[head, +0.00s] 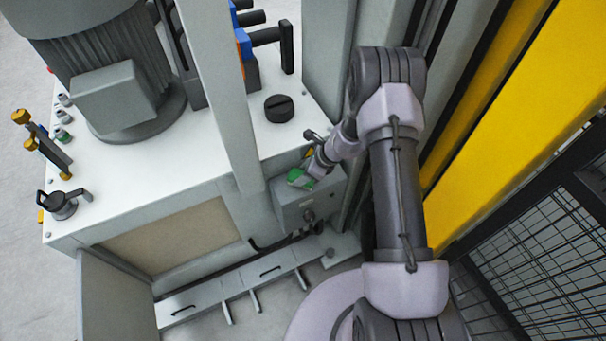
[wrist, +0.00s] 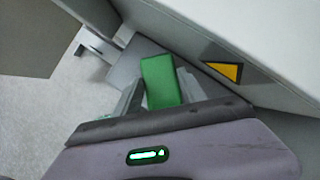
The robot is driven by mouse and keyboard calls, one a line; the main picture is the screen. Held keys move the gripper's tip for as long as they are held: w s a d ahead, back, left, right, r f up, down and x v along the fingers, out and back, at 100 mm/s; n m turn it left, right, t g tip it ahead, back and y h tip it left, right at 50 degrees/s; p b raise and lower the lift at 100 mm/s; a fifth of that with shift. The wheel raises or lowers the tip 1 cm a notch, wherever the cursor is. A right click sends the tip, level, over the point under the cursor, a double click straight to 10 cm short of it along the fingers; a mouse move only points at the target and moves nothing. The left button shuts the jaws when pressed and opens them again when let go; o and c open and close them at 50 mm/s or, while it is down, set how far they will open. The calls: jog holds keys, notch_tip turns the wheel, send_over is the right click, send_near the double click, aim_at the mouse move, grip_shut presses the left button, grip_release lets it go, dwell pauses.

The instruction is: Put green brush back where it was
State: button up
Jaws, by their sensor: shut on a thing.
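The green brush (head: 298,177) shows as a small green block at the end of my arm, above the top of a grey box on the side of the white cabinet. In the wrist view the green brush (wrist: 160,82) sits between the two grey fingers of my gripper (wrist: 155,95), which is shut on it. My gripper (head: 308,172) is small in the head view. The lower part of the brush is hidden by my wrist housing. I cannot tell whether the brush touches the box.
The grey box (head: 306,208) with a round knob is fixed by a pale post (head: 222,100). A white cabinet (head: 190,165) carries a motor (head: 118,95) and a black cap (head: 279,107). A yellow beam (head: 500,110) and black mesh fence (head: 540,250) stand at right.

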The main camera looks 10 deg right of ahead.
jog(key=shift+f, duration=0.15)
jog(key=o, duration=1.2)
